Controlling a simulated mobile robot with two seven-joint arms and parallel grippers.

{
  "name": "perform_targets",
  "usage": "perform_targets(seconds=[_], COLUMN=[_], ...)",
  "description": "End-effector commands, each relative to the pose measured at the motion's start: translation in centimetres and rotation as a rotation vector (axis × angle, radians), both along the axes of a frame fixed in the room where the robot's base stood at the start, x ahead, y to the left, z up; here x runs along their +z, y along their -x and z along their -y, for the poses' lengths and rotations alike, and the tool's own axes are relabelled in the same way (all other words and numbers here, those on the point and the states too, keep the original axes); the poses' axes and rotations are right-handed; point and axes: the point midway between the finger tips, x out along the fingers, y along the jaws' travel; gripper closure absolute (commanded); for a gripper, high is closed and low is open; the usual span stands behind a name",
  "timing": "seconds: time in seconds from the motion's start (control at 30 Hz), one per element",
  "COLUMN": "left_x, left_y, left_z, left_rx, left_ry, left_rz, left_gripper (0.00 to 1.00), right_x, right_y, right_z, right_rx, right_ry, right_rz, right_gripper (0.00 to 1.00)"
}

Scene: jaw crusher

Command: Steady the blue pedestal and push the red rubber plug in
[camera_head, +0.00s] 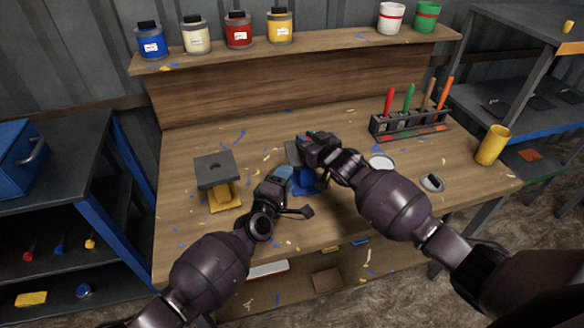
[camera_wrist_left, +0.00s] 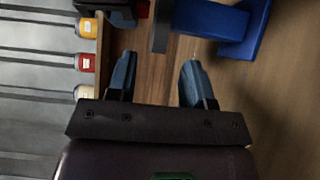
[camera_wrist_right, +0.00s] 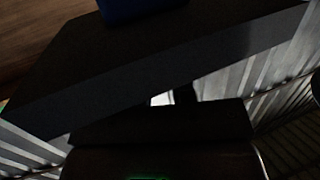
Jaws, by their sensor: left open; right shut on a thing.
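The blue pedestal (camera_head: 307,183) stands mid-table, with a dark plate (camera_head: 293,154) on top, partly hidden by my arms. In the left wrist view its blue column (camera_wrist_left: 212,20) and the plate's edge (camera_wrist_left: 161,28) show. My left gripper (camera_head: 287,171) is open and empty. Its blue fingertips (camera_wrist_left: 158,60) point at the plate's edge, one above and one below its level, just short of it. My right gripper (camera_head: 304,140) is over the plate, shut on the red plug (camera_wrist_left: 143,8), of which only a sliver shows. The dark plate (camera_wrist_right: 150,70) fills much of the right wrist view and hides the fingertips.
A yellow pedestal with a dark top (camera_head: 214,168) stands to the left. A screwdriver rack (camera_head: 410,126), a yellow cup (camera_head: 492,146), a white disc (camera_head: 381,162) and a small grey part (camera_head: 432,183) lie to the right. Jars line the rear shelf (camera_head: 330,47). The front left tabletop is clear.

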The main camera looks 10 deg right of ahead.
Motion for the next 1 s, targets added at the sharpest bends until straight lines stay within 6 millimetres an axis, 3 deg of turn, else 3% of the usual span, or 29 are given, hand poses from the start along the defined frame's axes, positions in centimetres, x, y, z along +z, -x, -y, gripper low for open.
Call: perform_targets(seconds=[0.43,0.93,1.0], left_x=[0.0,0.1,0.1], left_y=[-3.2,-3.8,-3.8], left_z=[2.6,2.9,2.9], left_rx=[0.001,0.001,0.001], left_ry=[-0.002,0.001,0.001], left_rz=[0.001,0.002,0.002], left_gripper=[0.53,0.53,0.64], right_x=[0.0,0.0,0.0], right_y=[0.0,0.0,0.0], right_z=[0.0,0.0,0.0], right_rx=[0.0,0.0,0.0], right_ry=[0.0,0.0,0.0], right_rz=[0.0,0.0,0.0], right_gripper=[0.98,0.98,0.98])
